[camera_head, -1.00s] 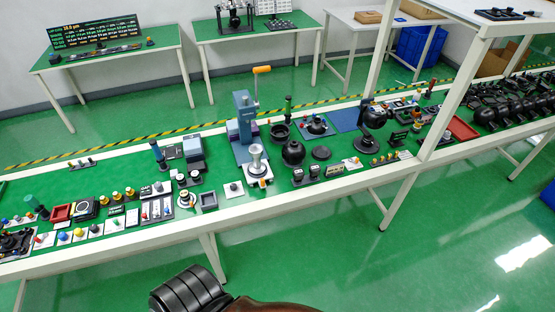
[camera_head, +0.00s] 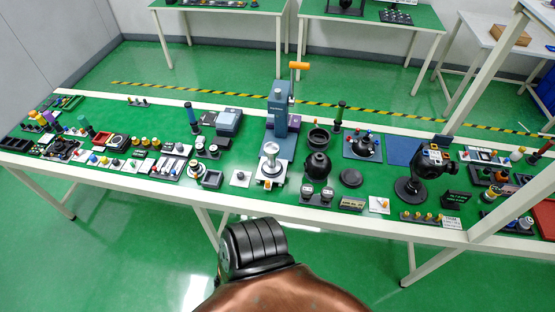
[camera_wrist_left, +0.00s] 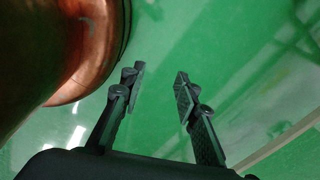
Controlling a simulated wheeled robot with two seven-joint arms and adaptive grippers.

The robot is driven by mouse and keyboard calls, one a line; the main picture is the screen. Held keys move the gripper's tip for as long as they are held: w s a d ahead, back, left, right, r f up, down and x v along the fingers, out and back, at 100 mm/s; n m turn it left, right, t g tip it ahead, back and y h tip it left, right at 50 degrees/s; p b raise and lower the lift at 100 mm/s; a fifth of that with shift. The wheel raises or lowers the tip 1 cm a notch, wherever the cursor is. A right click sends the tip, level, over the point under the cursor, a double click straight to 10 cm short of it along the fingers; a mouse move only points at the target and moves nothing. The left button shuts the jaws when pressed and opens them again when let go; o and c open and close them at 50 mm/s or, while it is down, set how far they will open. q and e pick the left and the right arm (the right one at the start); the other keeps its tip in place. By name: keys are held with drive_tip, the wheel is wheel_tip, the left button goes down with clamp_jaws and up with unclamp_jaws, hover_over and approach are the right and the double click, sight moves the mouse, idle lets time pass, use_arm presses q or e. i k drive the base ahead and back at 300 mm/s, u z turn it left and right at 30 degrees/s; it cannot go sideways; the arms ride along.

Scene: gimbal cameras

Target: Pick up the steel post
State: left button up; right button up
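A silver post with a round top (camera_head: 270,152) stands upright on a small light base near the front of the green table, in front of a blue press; it looks like the steel post. My left gripper (camera_wrist_left: 160,79) is open and empty in the left wrist view, its two black fingers apart over green floor. The post is not visible in that wrist view. In the head view a black ribbed and copper part of my own arm shows at the bottom, below the table's front edge; no gripper fingers show there. My right gripper is in neither view.
The blue press (camera_head: 279,118) with an orange handle stands behind the post. A black round vessel (camera_head: 317,166) is close on its right, and a small white plate (camera_head: 240,178) lies on its left. The table's white front edge (camera_head: 225,199) lies between my arm and the post.

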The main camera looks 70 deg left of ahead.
sight(272, 165)
drive_tip(key=u, duration=0.6)
drive_tip(key=i, duration=0.8)
drive_tip(key=u, duration=0.85)
